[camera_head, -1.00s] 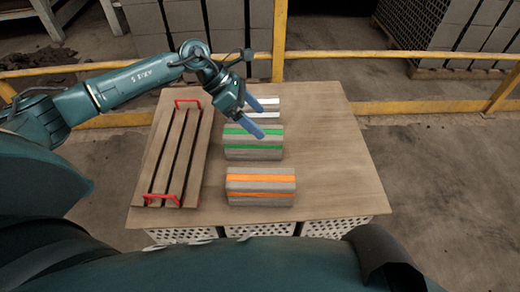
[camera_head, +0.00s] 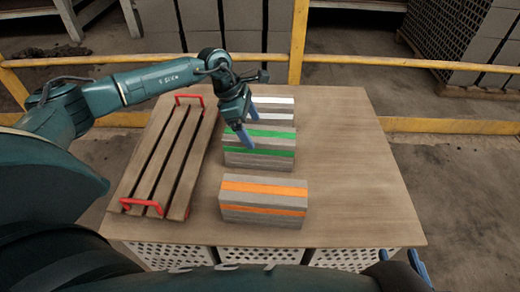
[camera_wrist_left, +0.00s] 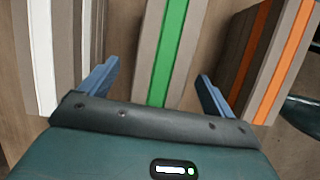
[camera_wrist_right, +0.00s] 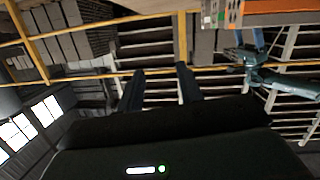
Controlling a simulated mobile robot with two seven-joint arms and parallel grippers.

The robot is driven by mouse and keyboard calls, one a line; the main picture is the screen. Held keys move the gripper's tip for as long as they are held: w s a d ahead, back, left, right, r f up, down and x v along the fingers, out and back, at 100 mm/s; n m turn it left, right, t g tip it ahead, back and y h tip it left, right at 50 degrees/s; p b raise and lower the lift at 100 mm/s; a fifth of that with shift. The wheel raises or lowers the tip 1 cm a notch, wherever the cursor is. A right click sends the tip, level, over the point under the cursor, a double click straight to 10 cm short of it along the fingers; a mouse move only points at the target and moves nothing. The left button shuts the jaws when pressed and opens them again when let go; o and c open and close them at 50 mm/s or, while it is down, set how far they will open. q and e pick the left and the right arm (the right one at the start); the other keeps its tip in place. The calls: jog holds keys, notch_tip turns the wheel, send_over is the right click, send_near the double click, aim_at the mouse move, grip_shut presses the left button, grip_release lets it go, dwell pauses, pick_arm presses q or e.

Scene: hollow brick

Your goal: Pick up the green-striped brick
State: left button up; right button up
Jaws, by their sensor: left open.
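The green-striped brick (camera_head: 262,158) lies on the table between a white-striped brick (camera_head: 285,111) and an orange-striped brick (camera_head: 262,207). My left gripper (camera_head: 253,131) is open just above the green-striped brick, towards its left part, with fingers pointing down. In the left wrist view the green-striped brick (camera_wrist_left: 172,45) shows between the two spread fingers (camera_wrist_left: 157,68), with a gap at each side and no visible grip. My right gripper (camera_wrist_right: 161,72) is empty, fingers apart, away from the bricks; a blue finger of it shows at the bottom right of the head view.
A slatted wooden tray (camera_head: 183,160) with red handles stands left of the bricks. The table (camera_head: 350,170) is bare on the right. A yellow railing (camera_head: 350,58) runs behind it. White perforated crates (camera_head: 255,256) are under the front edge.

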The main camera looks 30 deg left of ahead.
aim_at(256, 133)
pick_arm(q)
jog(key=b+x, duration=0.1)
jog(key=x, duration=0.4)
jog(key=shift+d, duration=0.2)
jog(key=shift+d+f, duration=0.15)
jog(key=shift+f, duration=0.2)
pick_arm(e)
jog(key=shift+w+a+r+t+y, duration=0.1)
jog(key=shift+w+a+t+y, duration=0.1)
jog(key=shift+t+y, duration=0.3)
pick_arm(q)
jog(key=c, duration=1.8)
jog(key=shift+w+r, duration=0.1)
jog(key=shift+r, duration=0.15)
